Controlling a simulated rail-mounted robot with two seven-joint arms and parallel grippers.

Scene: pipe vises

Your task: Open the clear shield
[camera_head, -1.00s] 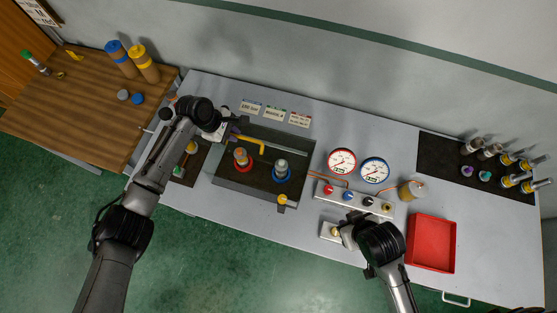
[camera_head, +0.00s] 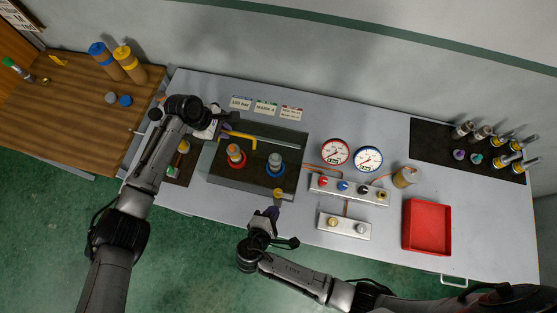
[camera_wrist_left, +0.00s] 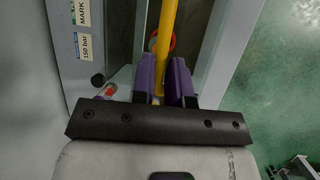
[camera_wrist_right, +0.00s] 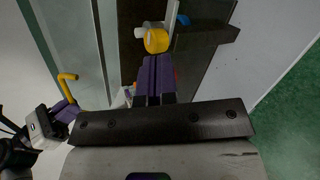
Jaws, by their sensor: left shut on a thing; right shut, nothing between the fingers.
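The clear shield is see-through and hard to make out over the dark work tray (camera_head: 225,186); I cannot tell how far it is raised. A bent yellow handle (camera_head: 240,136) is at the tray's back left. My left gripper (camera_head: 220,129) is shut on it; the yellow bar (camera_wrist_left: 165,35) runs between the purple fingers (camera_wrist_left: 166,78) in the left wrist view. A yellow knob (camera_head: 278,193) is at the tray's front edge. My right gripper (camera_head: 274,211) is shut and empty, its tips close to the knob (camera_wrist_right: 156,41); contact is unclear.
A red-ringed pipe fitting (camera_head: 235,155) and a blue-ringed one (camera_head: 275,162) stand in the tray. Right of it are two gauges (camera_head: 335,152), a valve block (camera_head: 325,185), a smaller block (camera_head: 342,226) and a red bin (camera_head: 427,228). Floor is clear in front.

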